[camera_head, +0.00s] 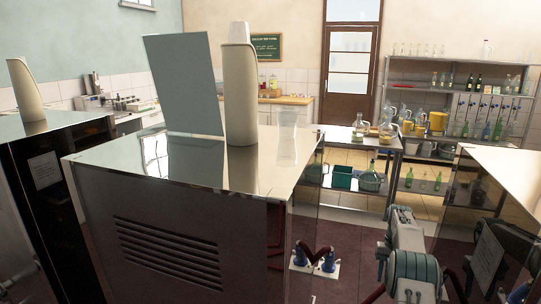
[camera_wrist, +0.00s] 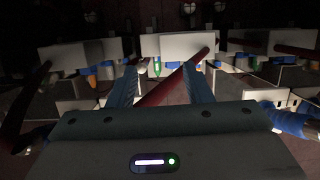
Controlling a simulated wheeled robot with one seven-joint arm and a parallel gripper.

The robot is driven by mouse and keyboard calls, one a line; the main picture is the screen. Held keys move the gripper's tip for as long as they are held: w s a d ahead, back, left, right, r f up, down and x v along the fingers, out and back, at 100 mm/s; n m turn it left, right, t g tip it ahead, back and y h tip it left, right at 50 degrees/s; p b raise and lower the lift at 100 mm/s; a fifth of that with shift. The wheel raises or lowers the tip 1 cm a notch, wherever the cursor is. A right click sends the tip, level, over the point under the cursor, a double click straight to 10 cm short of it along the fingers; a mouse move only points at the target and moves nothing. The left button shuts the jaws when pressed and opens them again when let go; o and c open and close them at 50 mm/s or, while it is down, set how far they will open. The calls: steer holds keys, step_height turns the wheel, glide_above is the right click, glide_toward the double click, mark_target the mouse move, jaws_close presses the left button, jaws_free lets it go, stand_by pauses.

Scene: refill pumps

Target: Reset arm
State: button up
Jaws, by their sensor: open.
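My gripper (camera_wrist: 163,78) shows in the wrist view. Its two blue-grey fingers stand apart, with nothing clearly held between them. A dark red hose or bar runs behind the fingers, apart from them as far as I can tell. In the head view part of my arm (camera_head: 410,265) shows at the lower right, beside the metal cabinet. The gripper's fingers cannot be made out in the head view.
A shiny metal cabinet (camera_head: 175,240) fills the middle, with a cream pump tower (camera_head: 240,95), a flat panel (camera_head: 183,85) and a clear cup (camera_head: 287,138) on top. Another cabinet (camera_head: 500,205) stands at right. White boxes (camera_wrist: 180,45) and blue fittings crowd the wrist view. Shelves (camera_head: 450,62) hold bottles behind.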

steer(key=s+a+r+n+t+h+b, duration=0.1)
steer(key=s+a+r+n+t+b, duration=0.15)
steer(key=s+a+r+b, duration=0.8)
steer(key=s+a+f+t+b, duration=0.1)
steer(key=s+a, duration=0.6)
steer(key=s, duration=0.6)
steer(key=s+a+f+t+b, duration=0.1)
steer(key=s+a+t, duration=0.1)
steer(key=s+a, duration=0.5)
steer(key=s+n, duration=0.1)
steer(key=s, duration=0.5)
steer(key=shift+s, duration=0.35)
